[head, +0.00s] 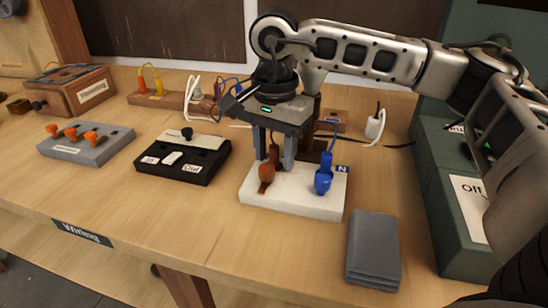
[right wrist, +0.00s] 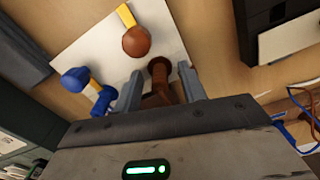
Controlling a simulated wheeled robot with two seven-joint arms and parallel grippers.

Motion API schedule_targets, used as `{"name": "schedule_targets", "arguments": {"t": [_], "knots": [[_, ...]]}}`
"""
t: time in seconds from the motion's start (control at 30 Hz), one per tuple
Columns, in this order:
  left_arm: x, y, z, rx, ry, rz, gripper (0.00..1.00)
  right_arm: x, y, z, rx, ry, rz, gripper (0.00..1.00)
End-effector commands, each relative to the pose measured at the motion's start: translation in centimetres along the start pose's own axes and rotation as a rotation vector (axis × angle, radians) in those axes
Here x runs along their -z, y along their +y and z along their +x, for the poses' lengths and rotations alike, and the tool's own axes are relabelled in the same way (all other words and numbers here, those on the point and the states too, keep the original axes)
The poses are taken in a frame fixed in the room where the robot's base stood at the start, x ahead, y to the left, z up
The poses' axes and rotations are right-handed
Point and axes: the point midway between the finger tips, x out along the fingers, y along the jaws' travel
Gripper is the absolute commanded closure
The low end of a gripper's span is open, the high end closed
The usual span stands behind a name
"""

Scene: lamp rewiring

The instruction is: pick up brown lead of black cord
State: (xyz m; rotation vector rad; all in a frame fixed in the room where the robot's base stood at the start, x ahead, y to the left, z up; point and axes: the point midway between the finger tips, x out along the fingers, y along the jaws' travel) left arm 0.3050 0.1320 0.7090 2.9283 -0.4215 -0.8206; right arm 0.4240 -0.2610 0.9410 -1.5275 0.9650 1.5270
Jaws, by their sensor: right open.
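The brown lead (head: 274,152) stands above the back left of the white terminal block (head: 292,200). My right gripper (head: 275,163) is open, pointing down, with one finger on each side of this lead. In the right wrist view, the brown lead (right wrist: 160,72) rises between the two fingers (right wrist: 160,82), with a visible gap on either side. A brown knob (head: 266,173) is just in front of it on the block; it also shows in the right wrist view (right wrist: 135,42). The black cord (head: 399,146) lies partly hidden behind my right arm. My left gripper is out of view.
A blue lead (head: 323,181) stands on the block's right, close to my right gripper. A folded grey cloth (head: 373,250) lies in front. A black-and-cream switch box (head: 184,158) is left; a green case (head: 450,190) is right.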

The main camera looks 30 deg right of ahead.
Motion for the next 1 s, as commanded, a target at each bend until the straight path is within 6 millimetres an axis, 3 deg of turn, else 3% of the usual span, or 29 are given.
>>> {"name": "schedule_targets", "arguments": {"t": [0.13,0.27,0.3,0.73,1.0], "knots": [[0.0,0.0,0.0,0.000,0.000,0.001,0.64,0.0,0.0,0.0,0.000,0.000,0.000,0.59],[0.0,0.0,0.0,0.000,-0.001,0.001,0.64,0.0,0.0,0.0,0.000,0.000,0.000,0.95],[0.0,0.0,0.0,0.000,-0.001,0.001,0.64,0.0,0.0,0.0,0.000,0.000,0.000,1.00],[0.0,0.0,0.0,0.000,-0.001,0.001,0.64,0.0,0.0,-0.6,0.000,0.000,0.001,1.00],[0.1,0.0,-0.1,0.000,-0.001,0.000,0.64,-0.7,0.3,-4.1,0.003,0.000,-0.005,1.00]]}}
